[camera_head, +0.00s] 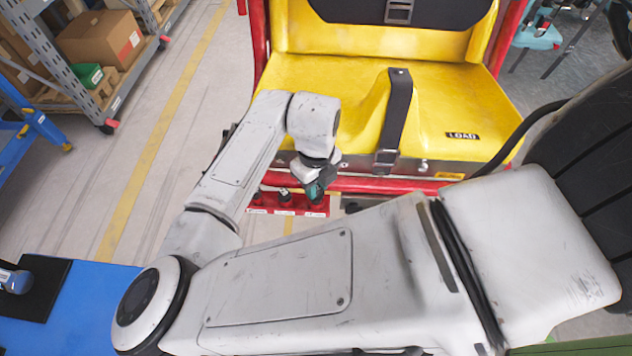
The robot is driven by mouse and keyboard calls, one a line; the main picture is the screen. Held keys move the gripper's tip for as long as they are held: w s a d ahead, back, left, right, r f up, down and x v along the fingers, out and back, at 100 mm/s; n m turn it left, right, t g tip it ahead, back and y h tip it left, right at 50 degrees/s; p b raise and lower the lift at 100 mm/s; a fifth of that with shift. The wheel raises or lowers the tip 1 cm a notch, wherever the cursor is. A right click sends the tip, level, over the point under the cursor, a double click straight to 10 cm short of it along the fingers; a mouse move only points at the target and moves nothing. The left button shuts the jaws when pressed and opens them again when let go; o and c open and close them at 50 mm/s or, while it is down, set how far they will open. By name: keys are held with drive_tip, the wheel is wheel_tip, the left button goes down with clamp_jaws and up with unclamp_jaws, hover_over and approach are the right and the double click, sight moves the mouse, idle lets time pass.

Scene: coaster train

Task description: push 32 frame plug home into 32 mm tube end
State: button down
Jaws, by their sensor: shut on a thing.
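My gripper (314,188) is small in the head view, pointing down in front of the yellow seat's lower edge. It is shut on a small dark piece, probably a frame plug, mostly hidden by the fingers. The gripper is over the right end of a small red rack (288,210). Black plug-like pieces stand in the rack to its left, one at the left end (258,198) and one in the middle (285,195). A red tube frame (420,186) runs under the seat, right of the gripper. I cannot make out the 32 mm tube end.
The yellow seat (440,105) with its black strap (394,115) stands close behind the gripper. A blue surface (80,310) is at the lower left. Shelving with boxes (100,40) is at the upper left. The floor between, with its yellow line (150,150), is clear.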

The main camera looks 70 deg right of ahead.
drive_tip(key=shift+f+b, duration=0.65)
drive_tip(key=shift+f, duration=0.2)
drive_tip(key=shift+c, duration=1)
unclamp_jaws()
drive_tip(key=shift+s+a, duration=0.1)
drive_tip(key=shift+c, duration=0.6)
drive_tip(key=shift+r, duration=0.15)
drive_tip(key=shift+o, duration=1.4)
drive_tip(key=shift+d+r+p, duration=0.2)
drive_tip(key=shift+r+p, duration=0.05)
drive_tip(key=shift+p, duration=0.2)
drive_tip(key=shift+a+r+p, duration=0.1)
drive_tip(key=shift+r+p, duration=2.15)
drive_tip(key=shift+r, duration=0.9)
